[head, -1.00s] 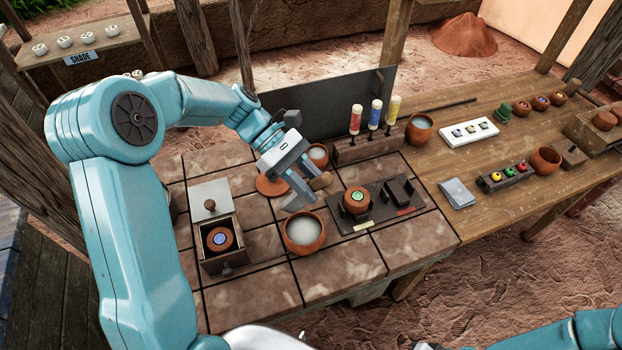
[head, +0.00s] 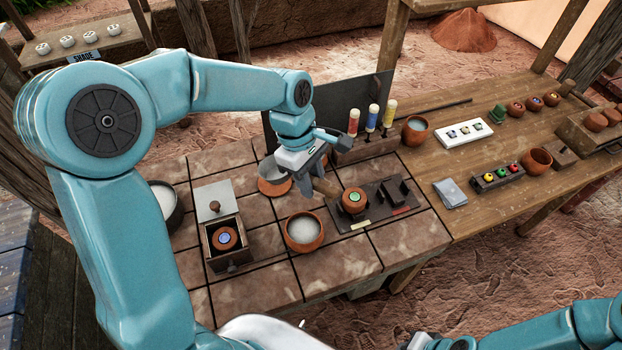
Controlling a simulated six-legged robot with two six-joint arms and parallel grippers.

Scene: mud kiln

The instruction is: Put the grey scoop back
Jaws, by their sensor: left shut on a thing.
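The grey scoop (head: 269,171) has a metal cup and a light wooden handle. My left gripper (head: 311,184) is shut on its handle, behind the round clay bowl of pale powder. The scoop's cup is over a flat round terracotta disc (head: 274,190) on the tiled top. I cannot tell whether the cup touches the disc. The gripper hides part of the handle. My right arm shows at the lower right, but its gripper is out of the picture.
The clay bowl (head: 304,247) stands in front. A wooden box (head: 229,255) and a dark pot (head: 175,221) are to the left. A dark upright panel stands behind.

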